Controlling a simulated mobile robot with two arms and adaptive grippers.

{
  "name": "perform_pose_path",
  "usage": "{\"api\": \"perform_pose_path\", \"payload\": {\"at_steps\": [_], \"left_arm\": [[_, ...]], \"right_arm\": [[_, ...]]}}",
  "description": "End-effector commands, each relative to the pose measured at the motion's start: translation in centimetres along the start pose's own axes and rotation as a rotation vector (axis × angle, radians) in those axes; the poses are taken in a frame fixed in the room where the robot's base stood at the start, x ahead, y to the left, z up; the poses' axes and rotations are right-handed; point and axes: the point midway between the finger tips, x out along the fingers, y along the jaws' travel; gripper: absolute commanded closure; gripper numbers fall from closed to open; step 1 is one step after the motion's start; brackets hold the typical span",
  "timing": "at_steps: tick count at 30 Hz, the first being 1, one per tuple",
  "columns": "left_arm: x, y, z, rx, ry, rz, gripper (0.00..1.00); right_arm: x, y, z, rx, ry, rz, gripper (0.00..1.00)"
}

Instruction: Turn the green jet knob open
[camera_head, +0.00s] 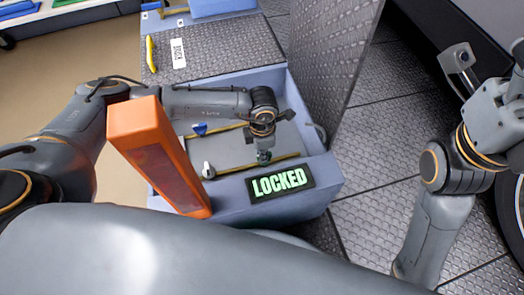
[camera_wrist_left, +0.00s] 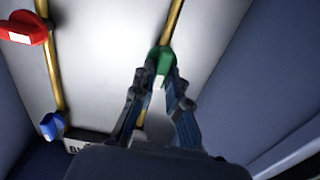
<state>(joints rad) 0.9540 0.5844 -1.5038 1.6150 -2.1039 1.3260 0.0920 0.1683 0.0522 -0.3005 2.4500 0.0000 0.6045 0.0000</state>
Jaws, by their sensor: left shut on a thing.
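The green knob (camera_head: 263,157) sits on the lower brass pipe inside an open blue-grey box (camera_head: 330,185). In the left wrist view the green knob (camera_wrist_left: 162,58) shows between my two fingertips. My left gripper (camera_head: 264,151) reaches down into the box and is shut on the knob; in the wrist view the left gripper (camera_wrist_left: 161,80) has a finger on each side of it. The fingers hide part of the knob, and I cannot tell its turn angle. My right gripper (camera_head: 458,58) is raised at the right, away from the box; its jaw opening is unclear.
A blue knob (camera_head: 200,129) and a pale knob (camera_head: 208,170) are on the pipes. A red knob (camera_wrist_left: 25,28) shows in the wrist view. An orange housing (camera_head: 160,155) stands left; a raised panel (camera_head: 325,60) is behind right.

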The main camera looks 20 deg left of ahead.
Motion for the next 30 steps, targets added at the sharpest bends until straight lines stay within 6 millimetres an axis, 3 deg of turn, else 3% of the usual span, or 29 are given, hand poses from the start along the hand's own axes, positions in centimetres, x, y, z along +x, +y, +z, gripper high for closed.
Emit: {"api": "perform_pose_path", "payload": {"at_steps": [11,12,15,25,30], "left_arm": [[0.0,0.1,0.0,0.006,0.0,0.002,1.0],[0.0,0.1,0.0,0.006,0.0,0.002,0.78],[0.0,0.0,0.0,0.005,0.0,0.002,0.63],[-0.3,0.0,0.0,0.004,0.0,0.001,0.63],[-2.6,0.1,0.1,0.004,-0.003,0.002,0.63]], "right_arm": [[0.0,0.0,0.1,-0.001,-0.002,0.0,0.32],[0.0,0.0,0.1,-0.001,-0.002,-0.001,0.32],[0.1,0.0,0.1,-0.001,-0.002,-0.001,0.32],[0.2,0.1,0.0,-0.002,0.003,0.001,0.32],[0.2,0.1,0.0,-0.001,0.003,0.001,0.32]]}}
